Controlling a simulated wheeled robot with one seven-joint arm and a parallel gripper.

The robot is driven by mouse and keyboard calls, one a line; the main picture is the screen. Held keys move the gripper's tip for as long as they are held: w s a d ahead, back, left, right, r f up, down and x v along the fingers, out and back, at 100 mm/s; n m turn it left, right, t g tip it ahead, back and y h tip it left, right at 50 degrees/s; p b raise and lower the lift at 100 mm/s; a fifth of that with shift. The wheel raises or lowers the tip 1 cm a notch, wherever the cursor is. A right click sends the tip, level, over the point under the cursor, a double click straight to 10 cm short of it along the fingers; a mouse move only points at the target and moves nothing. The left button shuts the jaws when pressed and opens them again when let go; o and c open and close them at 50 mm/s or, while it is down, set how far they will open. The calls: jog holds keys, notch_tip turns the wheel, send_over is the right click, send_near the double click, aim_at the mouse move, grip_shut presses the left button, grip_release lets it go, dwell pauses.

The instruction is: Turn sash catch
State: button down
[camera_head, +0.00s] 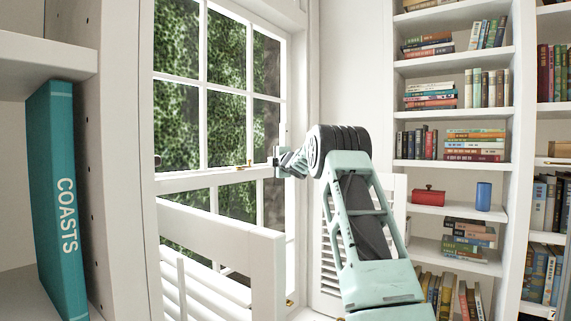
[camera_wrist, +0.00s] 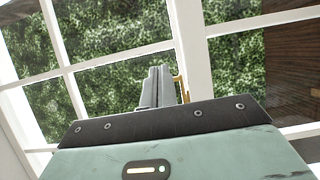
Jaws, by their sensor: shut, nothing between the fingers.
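The sash catch is a small brass piece (camera_head: 246,164) on the white meeting rail of the sash window. In the wrist view the brass catch (camera_wrist: 183,88) shows just to the right of my fingertips, against a white window bar. My gripper (camera_head: 276,162) is at the height of the rail, near the right side of the window, to the right of the catch. In the wrist view my gripper (camera_wrist: 159,72) has its two grey fingers together with nothing between them. I cannot tell whether a finger touches the catch, as its lower part is partly hidden.
A white louvred shutter (camera_head: 225,260) stands open in front of the lower window. Another shutter (camera_head: 398,200) is behind my arm. A shelf with a teal book (camera_head: 58,200) is close at left. Bookshelves (camera_head: 455,112) with a red box (camera_head: 428,196) and blue cup (camera_head: 483,196) fill the right.

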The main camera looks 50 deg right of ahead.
jog(key=s+d, duration=0.1)
jog(key=d, duration=0.1)
jog(key=s+d, duration=0.1)
jog(key=s, duration=0.1)
jog(key=shift+d, duration=0.4)
dwell(0.4)
